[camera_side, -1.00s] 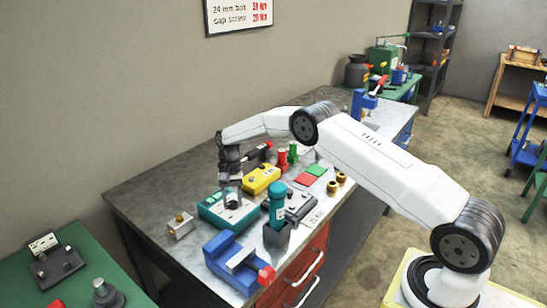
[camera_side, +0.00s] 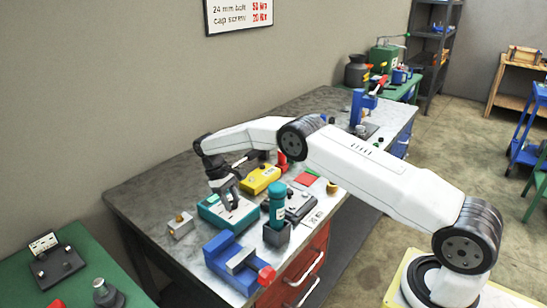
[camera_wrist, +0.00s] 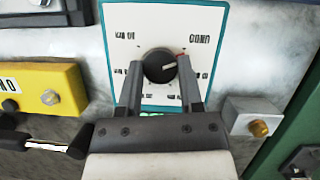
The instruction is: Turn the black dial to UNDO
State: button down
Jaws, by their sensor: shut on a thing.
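The black dial (camera_wrist: 160,66) sits on the white face of a teal-edged box (camera_wrist: 225,20), with labels around it. Its white pointer line points right and slightly up in the wrist view, and a red mark shows at its upper right edge. A word that seems to be UNDO, upside down, is printed at the upper right (camera_wrist: 200,40). My gripper (camera_wrist: 160,75) is shut on the dial, one finger on each side. In the side view, my gripper (camera_side: 231,201) reaches down onto the teal box (camera_side: 215,221), leaning left at the wrist, and hides the dial.
A yellow box (camera_side: 260,177) stands behind, and a metal block with a brass knob (camera_side: 180,225) stands left. A blue vise (camera_side: 228,258) and a teal bottle-like tool (camera_side: 277,205) in a grey holder (camera_side: 277,236) are close in front. The bench's far left is bare.

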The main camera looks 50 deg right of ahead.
jog(key=shift+n+h, duration=0.5)
jog(key=shift+n, duration=0.6)
jog(key=shift+c, duration=1.2)
grip_release()
jog(key=shift+r, duration=0.1)
jog(key=v, duration=0.7)
jog(key=shift+r, duration=0.3)
jog(key=shift+a, duration=0.1)
jog(key=shift+r, duration=0.15)
